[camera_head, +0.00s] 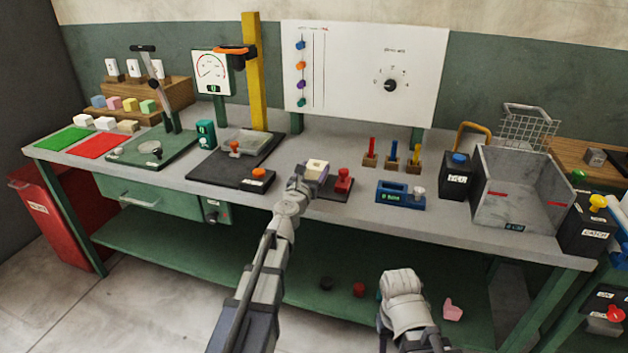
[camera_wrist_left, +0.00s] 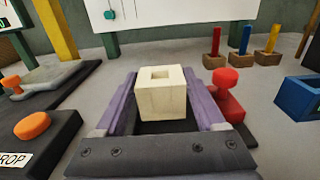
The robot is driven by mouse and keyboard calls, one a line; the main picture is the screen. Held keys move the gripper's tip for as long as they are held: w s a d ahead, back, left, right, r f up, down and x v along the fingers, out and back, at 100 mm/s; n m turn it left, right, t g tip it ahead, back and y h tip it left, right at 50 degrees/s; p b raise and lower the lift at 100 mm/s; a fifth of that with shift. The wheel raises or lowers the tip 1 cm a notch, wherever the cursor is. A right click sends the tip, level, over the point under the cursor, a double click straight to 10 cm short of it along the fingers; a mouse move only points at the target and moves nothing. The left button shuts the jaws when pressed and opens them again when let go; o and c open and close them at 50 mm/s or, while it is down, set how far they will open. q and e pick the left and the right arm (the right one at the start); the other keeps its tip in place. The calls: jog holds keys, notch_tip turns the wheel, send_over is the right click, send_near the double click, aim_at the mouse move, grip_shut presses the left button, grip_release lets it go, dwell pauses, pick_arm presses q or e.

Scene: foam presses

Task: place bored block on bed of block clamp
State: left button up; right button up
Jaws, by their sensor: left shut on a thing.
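The bored block (camera_head: 316,167) is a cream cube with a square hole in its top; it also shows in the left wrist view (camera_wrist_left: 161,97). My left gripper (camera_head: 310,182) is shut on it, with a purple finger at each side in the left wrist view. The block clamp has a red clamp body (camera_head: 343,180) on a dark base (camera_head: 336,193). The block is upright, just left of the red body, at the base. The gripper hides the block's underside, so I cannot tell whether it touches the bed. My right gripper (camera_head: 400,290) is low in front of the bench.
A drop press with an orange button (camera_head: 258,175) stands left of the clamp. A blue device (camera_head: 400,194), small colored posts (camera_head: 392,155) and a grey bin (camera_head: 515,190) are to the right. Some bare grey bench top lies between them.

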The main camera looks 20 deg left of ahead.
pick_arm(q)
jog(key=shift+f, duration=0.65)
jog(key=shift+f+b, duration=0.25)
jog(key=shift+b, duration=0.15)
jog(key=o, duration=1.3)
jog(key=shift+r, duration=0.1)
jog(key=shift+r, duration=0.1)
jog(key=shift+r+p, duration=0.15)
jog(key=shift+p, duration=0.25)
jog(key=s, duration=1.2)
jog(key=shift+a, duration=0.2)
